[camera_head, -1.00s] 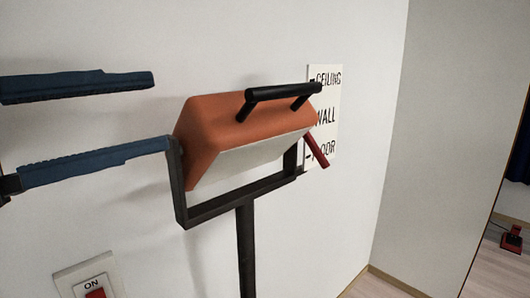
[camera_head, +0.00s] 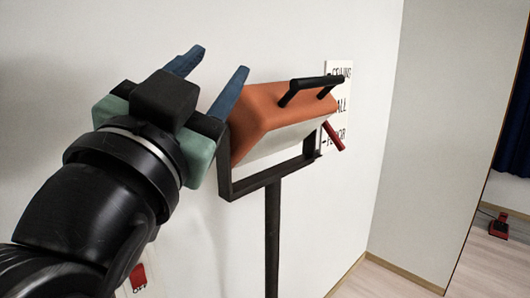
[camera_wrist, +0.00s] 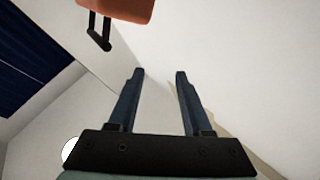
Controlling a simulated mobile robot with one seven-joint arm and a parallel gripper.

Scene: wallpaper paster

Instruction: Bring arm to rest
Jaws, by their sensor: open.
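My gripper (camera_head: 208,75) is in the left half of the head view. Its two blue fingers are spread apart with nothing between them. In the wrist view my gripper (camera_wrist: 158,75) also shows open and empty, with pale wall beyond it. The orange paster (camera_head: 275,115) is on a dark frame on a post, just right of my gripper. The right finger appears close to the paster's left end; I cannot tell whether they touch. The paster also shows at the top of the wrist view (camera_wrist: 125,8), with its black handle (camera_wrist: 98,32).
A sign (camera_head: 338,75) with a red lever (camera_head: 333,136) is behind the paster. A red switch (camera_head: 138,274) on the wall is partly hidden by my arm. A dark blue curtain (camera_head: 515,135) and a small red object (camera_head: 498,226) are at right. The floor at right is mostly clear.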

